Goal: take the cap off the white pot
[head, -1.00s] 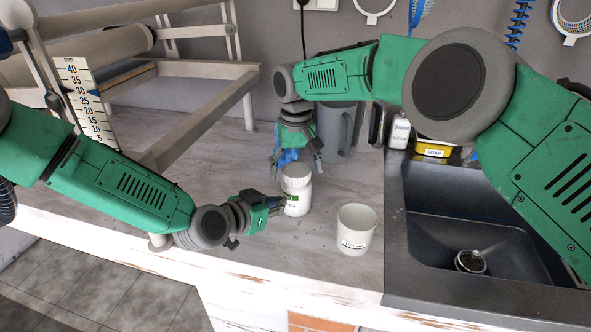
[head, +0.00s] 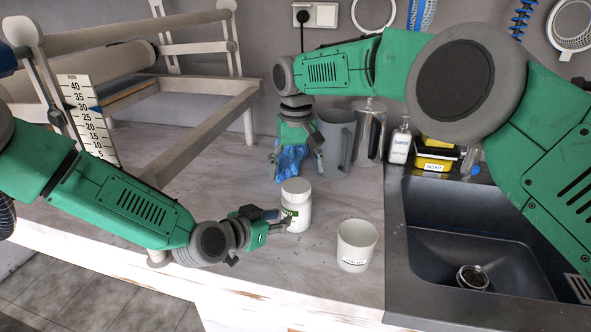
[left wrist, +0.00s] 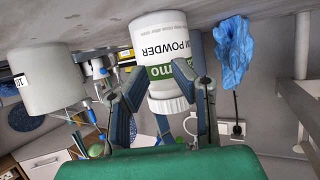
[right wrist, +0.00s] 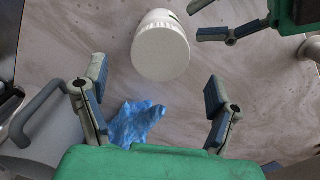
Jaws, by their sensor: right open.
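The white pot (head: 297,212) stands upright on the counter with its ribbed white cap (head: 296,187) on. In the left wrist view the pot (left wrist: 168,50) appears upside down, with a green band and the word "POWDER". My left gripper (head: 280,220) is low at the pot's left side. Its fingers (left wrist: 168,90) are open on either side of the pot; firm contact cannot be told. My right gripper (head: 297,160) is open and empty, above and behind the pot. In the right wrist view the cap (right wrist: 162,53) lies beyond its fingertips (right wrist: 157,88).
A white labelled cup (head: 357,244) stands right of the pot. A crumpled blue glove (head: 290,163) lies behind it, near a grey jug (head: 336,140) and a metal pitcher (head: 369,130). The sink (head: 470,240) is at right, a wooden frame (head: 200,135) at left.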

